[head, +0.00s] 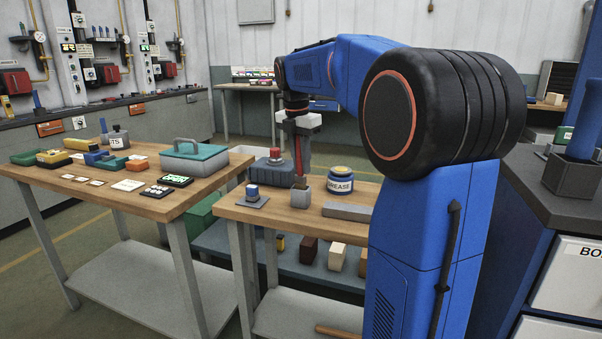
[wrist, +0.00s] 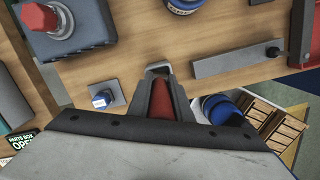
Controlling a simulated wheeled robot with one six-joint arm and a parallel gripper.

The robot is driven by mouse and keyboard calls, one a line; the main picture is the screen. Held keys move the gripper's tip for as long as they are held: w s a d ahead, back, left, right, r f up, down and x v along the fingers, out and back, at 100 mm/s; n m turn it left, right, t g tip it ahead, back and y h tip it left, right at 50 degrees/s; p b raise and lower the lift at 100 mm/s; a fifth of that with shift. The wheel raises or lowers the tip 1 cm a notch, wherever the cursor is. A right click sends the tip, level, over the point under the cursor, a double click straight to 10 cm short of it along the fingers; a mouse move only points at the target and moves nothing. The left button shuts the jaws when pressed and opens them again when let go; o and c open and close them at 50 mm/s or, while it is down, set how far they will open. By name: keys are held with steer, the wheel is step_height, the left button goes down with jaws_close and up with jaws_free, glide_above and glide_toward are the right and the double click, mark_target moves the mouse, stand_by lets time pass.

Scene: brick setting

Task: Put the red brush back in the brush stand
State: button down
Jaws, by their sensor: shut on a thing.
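My gripper (head: 301,165) points down over the middle wooden table in the head view. In the wrist view it (wrist: 160,98) is shut on the red brush (wrist: 162,101), whose red handle shows between the fingers. A small grey, open-topped piece, which looks like the brush stand (head: 300,183), is right below the fingertips on the tabletop. Its pale rim (wrist: 158,69) shows just past the fingers in the wrist view. The fingers hide the brush's lower end, so I cannot tell whether it is inside the stand.
A blue-knobbed plate (head: 252,195) is left of the gripper, a grease jar (head: 340,180) right, and a grey bar (head: 347,211) in front right. A dark box with a red button (head: 273,170) stands behind left. Bare wood lies between them. A grey pot (head: 572,176) stands on the right counter.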

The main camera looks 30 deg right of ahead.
steer(key=shift+f, duration=1.5)
steer(key=shift+f, duration=0.1)
steer(key=c, duration=1.6)
jaws_free()
steer(key=r, duration=0.4)
steer(key=a+r, duration=0.1)
steer(key=r, duration=0.7)
steer(key=shift+s+a+r, duration=0.1)
steer(key=shift+s+a, duration=0.05)
steer(key=shift+s, duration=0.1)
